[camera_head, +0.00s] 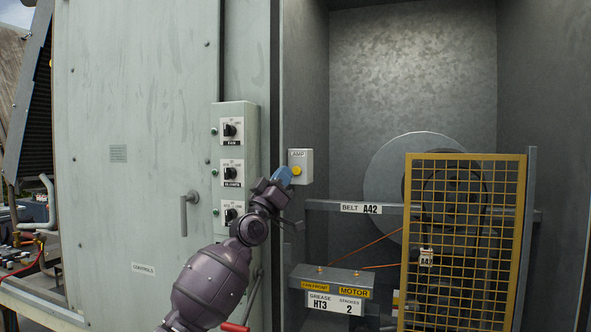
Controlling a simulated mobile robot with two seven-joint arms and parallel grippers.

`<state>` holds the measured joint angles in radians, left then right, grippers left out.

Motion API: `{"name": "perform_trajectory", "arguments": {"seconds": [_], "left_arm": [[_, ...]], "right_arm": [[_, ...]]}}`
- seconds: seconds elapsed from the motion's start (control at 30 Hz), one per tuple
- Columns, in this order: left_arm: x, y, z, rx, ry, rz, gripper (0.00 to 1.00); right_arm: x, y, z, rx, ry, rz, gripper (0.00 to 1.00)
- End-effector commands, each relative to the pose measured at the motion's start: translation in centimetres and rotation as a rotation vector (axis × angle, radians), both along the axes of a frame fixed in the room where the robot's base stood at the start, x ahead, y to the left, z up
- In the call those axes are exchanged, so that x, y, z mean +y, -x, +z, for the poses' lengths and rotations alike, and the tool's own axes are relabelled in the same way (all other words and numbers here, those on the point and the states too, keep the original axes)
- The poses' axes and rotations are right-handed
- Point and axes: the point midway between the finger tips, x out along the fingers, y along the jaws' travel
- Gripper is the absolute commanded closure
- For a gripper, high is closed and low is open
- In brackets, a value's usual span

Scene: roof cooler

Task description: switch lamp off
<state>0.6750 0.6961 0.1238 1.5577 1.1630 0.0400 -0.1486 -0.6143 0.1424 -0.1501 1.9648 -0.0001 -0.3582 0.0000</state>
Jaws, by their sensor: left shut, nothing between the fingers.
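The lamp switch box (306,166) is a small pale box labelled LAMP, mounted on the edge panel at the centre. My right gripper is not in view.
A grey control box (233,113) with several black rotary knobs stands left of my gripper. A door handle (188,212) is further left. At right are a yellow mesh guard (463,157), a belt bar labelled A42 (330,205) and a grease block (330,272).

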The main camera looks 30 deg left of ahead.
Motion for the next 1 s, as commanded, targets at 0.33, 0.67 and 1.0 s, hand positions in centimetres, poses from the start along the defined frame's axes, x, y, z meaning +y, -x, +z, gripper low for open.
{"name": "perform_trajectory", "arguments": {"seconds": [0.33, 0.67, 1.0], "left_arm": [[-0.01, -0.03, 0.02, 0.0, 0.0, 0.0, 1.0], [-0.01, -0.03, 0.03, 0.0, 0.0, 0.0, 1.0], [-0.01, -0.02, 0.02, 0.0, 0.0, 0.0, 1.0]], "right_arm": [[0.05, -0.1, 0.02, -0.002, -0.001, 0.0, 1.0], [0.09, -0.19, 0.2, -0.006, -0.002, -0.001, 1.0], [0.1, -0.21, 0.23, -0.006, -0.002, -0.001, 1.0]]}}
